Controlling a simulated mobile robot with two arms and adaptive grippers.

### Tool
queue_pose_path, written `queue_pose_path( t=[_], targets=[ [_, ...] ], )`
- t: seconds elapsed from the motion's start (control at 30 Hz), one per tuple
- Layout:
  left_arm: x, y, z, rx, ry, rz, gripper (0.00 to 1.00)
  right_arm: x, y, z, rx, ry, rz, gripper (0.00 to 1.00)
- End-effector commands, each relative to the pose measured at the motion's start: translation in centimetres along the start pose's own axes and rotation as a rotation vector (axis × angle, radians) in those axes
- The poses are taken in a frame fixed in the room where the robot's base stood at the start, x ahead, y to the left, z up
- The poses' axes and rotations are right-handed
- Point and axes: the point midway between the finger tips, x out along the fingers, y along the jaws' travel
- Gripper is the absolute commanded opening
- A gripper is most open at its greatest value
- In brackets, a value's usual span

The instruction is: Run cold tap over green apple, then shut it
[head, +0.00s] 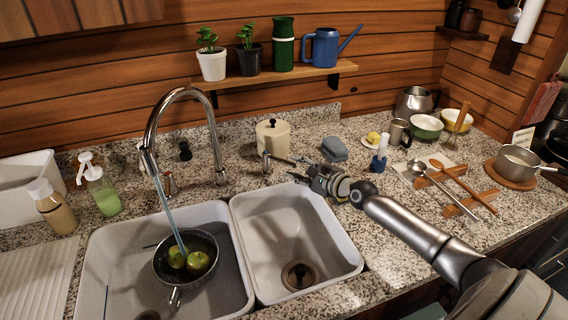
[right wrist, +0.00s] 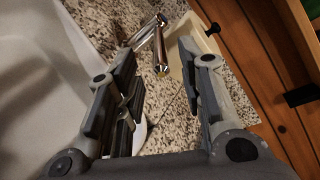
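A chrome tap lever (head: 281,159) stands behind the right basin, right of the spout's base. My right gripper (head: 306,174) is just right of this lever, above the counter behind the right basin. In the right wrist view its fingers are apart, with the lever (right wrist: 161,55) ahead between them and nothing clearly gripped. My left gripper is not in view.
A cream canister (head: 272,136) stands just behind the lever. A blue sponge (head: 334,149) and a white-topped blue bottle (head: 380,154) are behind and right of my right gripper. The right basin (head: 330,248) is empty.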

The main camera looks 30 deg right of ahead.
Motion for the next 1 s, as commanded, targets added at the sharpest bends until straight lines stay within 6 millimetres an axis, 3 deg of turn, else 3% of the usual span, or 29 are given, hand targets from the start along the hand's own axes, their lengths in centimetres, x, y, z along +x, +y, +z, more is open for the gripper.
queue_pose_path(
  t=[0.5, 1.0],
  targets=[
    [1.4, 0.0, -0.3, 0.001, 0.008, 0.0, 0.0, 5.8, 0.1, 0.0, 0.001, -0.001, 0.0, 0.35],
    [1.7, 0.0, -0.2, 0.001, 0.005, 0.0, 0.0, 6.9, 0.1, 0.1, 0.0, -0.001, 0.002, 0.35]
  ],
)
